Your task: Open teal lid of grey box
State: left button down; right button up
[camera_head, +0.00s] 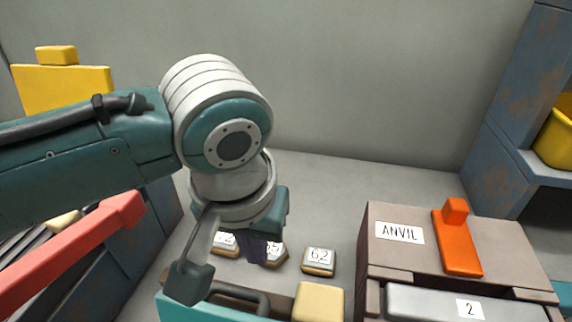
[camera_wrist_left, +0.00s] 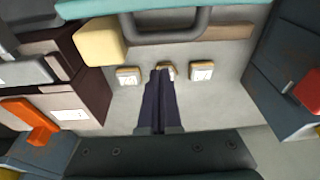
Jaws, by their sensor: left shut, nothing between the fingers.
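A teal panel (camera_head: 178,309), which looks like the lid, shows at the bottom edge of the head view, mostly cut off. A dark grey arched handle (camera_head: 262,302) stands by it, with a cream block (camera_head: 318,302) to its right. In the wrist view the teal edge (camera_wrist_left: 100,8), the handle (camera_wrist_left: 170,36) and the cream block (camera_wrist_left: 98,43) lie along the top. I cannot make out the grey box's body. My left gripper (camera_head: 258,250) is shut and empty, pointing down beyond the handle and apart from it; its dark fingers also show in the wrist view (camera_wrist_left: 160,76). My right gripper is out of view.
Numbered tiles, one marked 62 (camera_head: 319,260), lie on the grey surface near my left gripper. A brown cabinet labelled ANVIL (camera_head: 375,240) with an orange handle (camera_head: 457,242) stands right. A red bar (camera_head: 70,255) is at left. Blue shelving (camera_head: 500,100) stands far right.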

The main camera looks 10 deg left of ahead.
aim_at(245, 290)
pick_arm(q)
jog(key=shift+s+f+p, duration=0.6)
jog(key=shift+s+f, duration=0.1)
jog(key=shift+f, duration=0.15)
jog(key=shift+s+r+p, duration=0.25)
jog(key=shift+s+p, duration=0.1)
jog(key=shift+s, duration=0.45)
jog(key=s+r+p, duration=0.1)
jog(key=r+p, duration=0.1)
jog(key=p, duration=0.3)
jog(key=shift+s, duration=0.4)
jog(key=shift+f, duration=0.25)
jog(key=shift+a+f, duration=0.1)
jog(key=shift+a, duration=0.05)
